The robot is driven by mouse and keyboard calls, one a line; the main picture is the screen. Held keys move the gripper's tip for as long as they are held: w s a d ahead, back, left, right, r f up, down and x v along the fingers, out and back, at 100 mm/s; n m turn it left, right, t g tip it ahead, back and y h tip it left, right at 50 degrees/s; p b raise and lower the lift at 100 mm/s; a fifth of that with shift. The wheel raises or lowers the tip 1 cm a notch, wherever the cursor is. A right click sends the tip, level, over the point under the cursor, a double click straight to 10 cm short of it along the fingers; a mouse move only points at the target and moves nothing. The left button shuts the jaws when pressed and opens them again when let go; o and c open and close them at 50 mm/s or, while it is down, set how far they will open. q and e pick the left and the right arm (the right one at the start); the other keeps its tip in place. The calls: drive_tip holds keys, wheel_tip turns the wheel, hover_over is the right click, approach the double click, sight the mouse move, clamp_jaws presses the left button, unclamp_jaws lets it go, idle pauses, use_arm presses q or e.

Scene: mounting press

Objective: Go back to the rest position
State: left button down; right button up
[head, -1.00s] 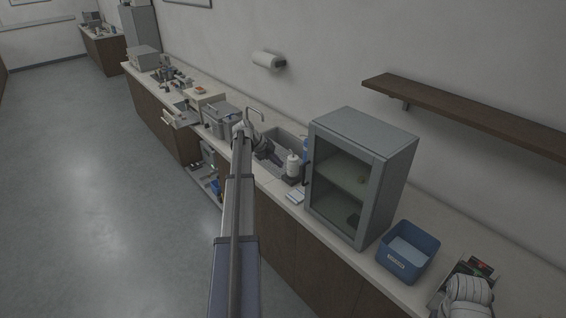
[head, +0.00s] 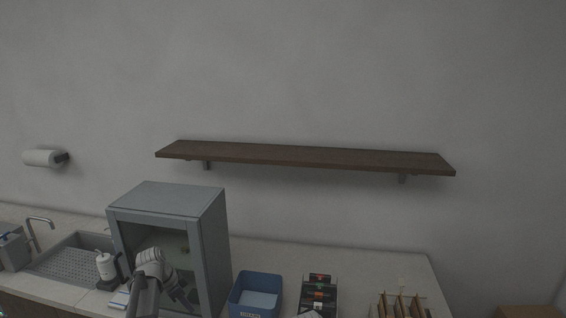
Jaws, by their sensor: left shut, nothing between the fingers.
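My left gripper (head: 181,294) shows low in the head view, in front of the glass door of the grey cabinet (head: 172,198). Its pale wrist hides part of the door. The fingers are shut with nothing between them, and they look dark and small against the glass. I cannot tell how far they are from the door. My right gripper is not in view; only a small pale piece, perhaps of my right arm, shows at the bottom edge.
The counter holds a sink (head: 75,262), a white bottle (head: 106,266), a blue bin (head: 256,294), a box with dark packs (head: 319,292) and a wooden rack (head: 402,305). A brown shelf (head: 305,157) on the wall is bare. A paper roll (head: 42,158) hangs at left.

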use_arm(q)
drive_tip(key=s+d+f+n+g+y+b, duration=0.1)
drive_tip(key=s+d+f+n+y+b, duration=0.1)
drive_tip(key=s+d, duration=1)
drive_tip(key=s+d+f+n+g+y+b, duration=0.1)
drive_tip(key=s+d+f+n+y+b, duration=0.1)
drive_tip(key=s+d+f+n+b, duration=0.2)
drive_tip(key=s+d+f+b, duration=0.3)
drive_tip(key=s+d+f, duration=0.2)
drive_tip(key=s+d, duration=0.2)
drive_tip(key=shift+s+d+f, duration=0.15)
drive_tip(key=shift+s+d, duration=0.2)
drive_tip(key=shift+d, duration=0.95)
